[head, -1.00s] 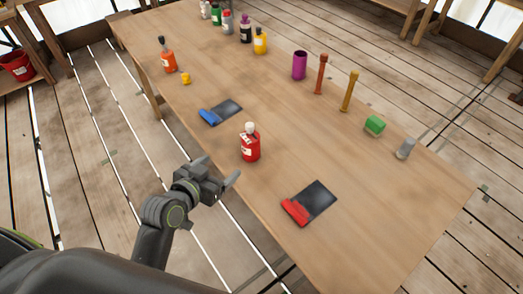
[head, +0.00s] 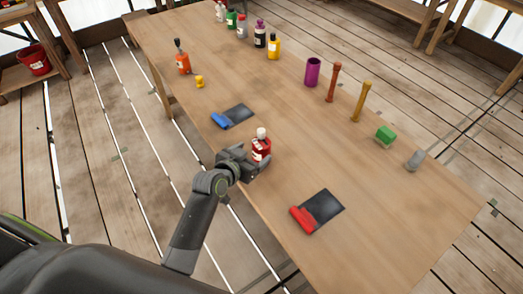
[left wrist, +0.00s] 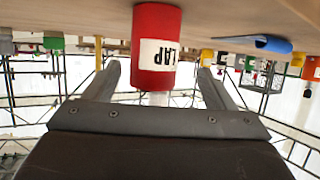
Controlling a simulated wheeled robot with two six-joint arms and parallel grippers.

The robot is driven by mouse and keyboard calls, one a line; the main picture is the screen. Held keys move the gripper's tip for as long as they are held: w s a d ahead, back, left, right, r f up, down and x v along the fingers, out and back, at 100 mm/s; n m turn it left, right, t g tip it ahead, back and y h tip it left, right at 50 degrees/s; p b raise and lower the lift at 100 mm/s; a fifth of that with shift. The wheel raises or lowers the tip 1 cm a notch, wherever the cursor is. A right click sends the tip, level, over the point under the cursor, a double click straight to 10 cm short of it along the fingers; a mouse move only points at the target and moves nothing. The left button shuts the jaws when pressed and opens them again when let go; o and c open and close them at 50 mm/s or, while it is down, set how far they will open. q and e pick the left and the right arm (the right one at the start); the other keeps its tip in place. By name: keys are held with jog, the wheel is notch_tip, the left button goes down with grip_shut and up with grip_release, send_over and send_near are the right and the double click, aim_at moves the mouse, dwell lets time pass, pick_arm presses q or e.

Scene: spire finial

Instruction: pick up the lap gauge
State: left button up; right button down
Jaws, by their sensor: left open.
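The lap gauge, a red bottle (head: 262,150) with a pale cap and a white label, stands upright near the table's near-left edge. In the left wrist view it appears upside down as a red cylinder (left wrist: 155,48), and its label reads LAP. My left gripper (head: 255,166) is open at the bottle in the head view and hides its lower part. In the left wrist view the two fingers point toward the bottle, one on each side, with visible gaps. I cannot tell whether the bottle is fully between the fingertips. My right gripper is not in view.
On the wooden table (head: 230,60), a black pad with a blue roll (head: 221,120) lies behind the bottle, and one with a red roll (head: 303,219) lies in front. An orange bottle (head: 183,62) and several others stand farther back. The table's middle is clear.

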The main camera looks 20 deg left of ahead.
aim_at(257, 153)
pick_arm(q)
jog(key=shift+w+d+f, duration=0.15)
jog(key=shift+w+d, duration=0.15)
jog(key=shift+w, duration=0.1)
jog(key=x, duration=0.1)
jog(key=p+x, duration=0.1)
jog(key=x, duration=0.1)
jog(key=shift+s+d, duration=0.1)
jog(key=shift+d, duration=0.15)
jog(key=shift+w+d+f, duration=0.1)
jog(key=shift+w+f, duration=0.2)
jog(key=shift+w, duration=0.3)
jog(key=c, duration=1.1)
jog(key=shift+r, duration=0.1)
